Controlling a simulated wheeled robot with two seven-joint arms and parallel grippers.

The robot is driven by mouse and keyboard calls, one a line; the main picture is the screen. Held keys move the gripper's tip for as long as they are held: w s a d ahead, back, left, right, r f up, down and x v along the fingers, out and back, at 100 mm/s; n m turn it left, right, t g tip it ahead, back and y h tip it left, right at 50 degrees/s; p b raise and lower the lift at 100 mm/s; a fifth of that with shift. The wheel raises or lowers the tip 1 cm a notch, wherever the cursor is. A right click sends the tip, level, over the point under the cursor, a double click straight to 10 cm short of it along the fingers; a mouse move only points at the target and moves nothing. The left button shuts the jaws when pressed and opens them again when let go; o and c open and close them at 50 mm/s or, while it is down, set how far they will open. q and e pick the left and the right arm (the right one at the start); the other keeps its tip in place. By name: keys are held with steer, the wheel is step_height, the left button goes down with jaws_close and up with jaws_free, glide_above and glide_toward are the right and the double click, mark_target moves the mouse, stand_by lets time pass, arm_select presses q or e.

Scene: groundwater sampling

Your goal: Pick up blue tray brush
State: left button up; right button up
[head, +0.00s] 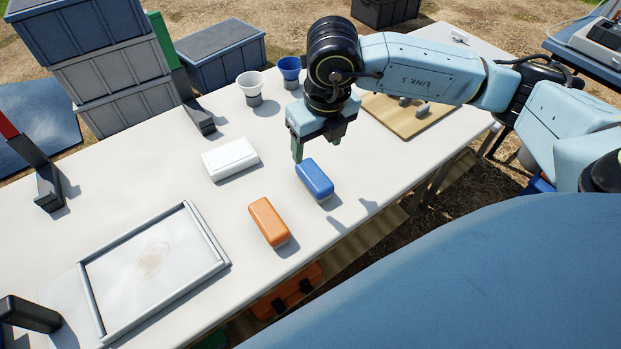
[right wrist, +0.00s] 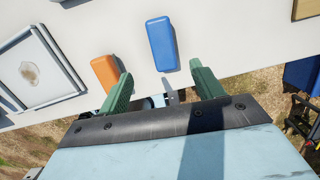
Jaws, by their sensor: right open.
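The blue tray brush (head: 315,179) lies on the white table, a rounded blue block with a pale underside. It also shows in the right wrist view (right wrist: 161,42), beyond and between the fingertips. My right gripper (head: 316,147) is above the table, just behind the blue brush in the head view, with its fingers pointing down. In the right wrist view its green fingers (right wrist: 160,80) are apart with nothing between them. The gripper is not touching the brush.
An orange brush (head: 268,221) lies left of the blue one, and a white block (head: 230,158) lies behind. A framed tray (head: 205,240) is at the left. Two cups, white (head: 250,83) and blue (head: 289,68), stand at the back. A tan board (head: 432,122) lies at the right.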

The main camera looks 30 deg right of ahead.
steer(key=b, duration=0.1)
glide_above(315, 174)
steer(key=f, duration=0.4)
steer(key=s+f, duration=0.1)
steer(key=f, duration=0.1)
steer(key=shift+a+f, duration=0.2)
steer(key=shift+a, duration=0.05)
steer(key=shift+w+d+f+b, duration=0.1)
steer(key=shift+w+f+b, duration=0.15)
steer(key=shift+f, duration=0.8)
steer(key=shift+w+d+f+b, duration=0.1)
steer(key=shift+f+b, duration=0.2)
steer(key=shift+f, duration=0.75)
steer(key=shift+w+f+b, duration=0.2)
steer(key=shift+f+b, duration=0.05)
steer(key=shift+f, duration=0.8)
arm_select(q)
steer(key=w+d+r, duration=0.1)
steer(key=w+r, duration=0.2)
steer(key=w, duration=0.3)
steer(key=shift+w+r+t, duration=0.2)
steer(key=shift+w+t, duration=0.1)
steer(key=shift+w, duration=0.05)
